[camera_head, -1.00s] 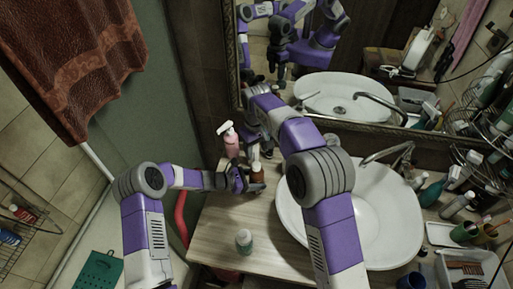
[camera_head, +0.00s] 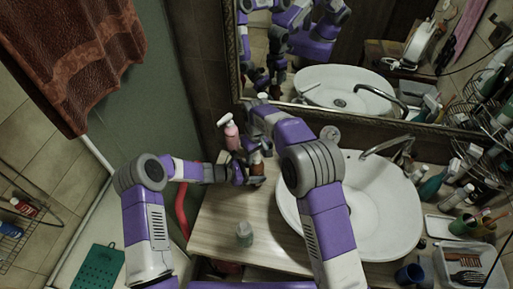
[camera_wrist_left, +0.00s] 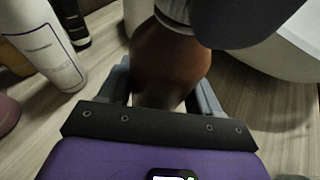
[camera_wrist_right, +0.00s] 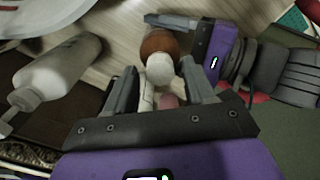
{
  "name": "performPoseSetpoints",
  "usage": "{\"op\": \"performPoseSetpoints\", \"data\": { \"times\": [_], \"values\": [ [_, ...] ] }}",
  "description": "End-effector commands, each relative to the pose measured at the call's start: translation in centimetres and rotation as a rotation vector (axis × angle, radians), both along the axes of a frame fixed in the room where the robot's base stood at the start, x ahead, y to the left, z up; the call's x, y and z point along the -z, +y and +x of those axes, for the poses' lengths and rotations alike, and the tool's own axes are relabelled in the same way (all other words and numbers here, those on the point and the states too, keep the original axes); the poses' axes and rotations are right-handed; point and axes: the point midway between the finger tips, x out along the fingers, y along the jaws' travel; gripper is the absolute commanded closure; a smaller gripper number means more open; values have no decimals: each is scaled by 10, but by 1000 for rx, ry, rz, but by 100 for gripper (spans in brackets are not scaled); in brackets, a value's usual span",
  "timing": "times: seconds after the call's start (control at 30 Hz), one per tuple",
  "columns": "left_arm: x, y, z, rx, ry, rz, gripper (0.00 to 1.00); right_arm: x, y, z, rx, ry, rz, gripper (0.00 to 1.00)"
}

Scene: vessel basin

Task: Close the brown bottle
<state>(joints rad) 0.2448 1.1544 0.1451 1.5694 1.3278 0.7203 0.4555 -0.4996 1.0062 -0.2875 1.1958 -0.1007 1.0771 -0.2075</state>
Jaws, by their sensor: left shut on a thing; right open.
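The brown bottle (camera_head: 257,167) stands upright on the wooden counter, left of the basin. It fills the middle of the left wrist view (camera_wrist_left: 168,65). My left gripper (camera_head: 246,172) is shut around its body. In the right wrist view, a whitish round top (camera_wrist_right: 160,70) shows on the brown bottle (camera_wrist_right: 158,42); I cannot tell whether it is a seated cap. My right gripper (camera_wrist_right: 159,68) is open above the bottle, with its fingertips on either side of this top. Dark grey parts of my right arm hide the bottle's top in the left wrist view.
A pink pump bottle (camera_head: 231,136) stands behind my left gripper. A small clear greenish jar (camera_head: 244,234) stands on the front counter (camera_head: 215,220). The white basin (camera_head: 385,215) is to the right. A framed mirror (camera_head: 330,118) stands behind.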

Motion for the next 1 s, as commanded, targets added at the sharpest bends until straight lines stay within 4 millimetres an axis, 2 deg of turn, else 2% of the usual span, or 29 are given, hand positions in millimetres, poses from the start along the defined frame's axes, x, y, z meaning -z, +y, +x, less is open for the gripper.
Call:
{"op": "performPoseSetpoints", "data": {
  "times": [0.37,0.7,0.87,1.0],
  "values": [
    [0,0,0,0,0,0,100,5,0,0,0,-1,1,46],
    [0,0,0,0,0,0,100,5,0,0,0,-1,1,98],
    [0,0,0,0,0,0,100,5,0,0,18,-1,1,100],
    [0,0,0,0,0,0,100,5,0,0,162,-1,0,100]
  ]
}}
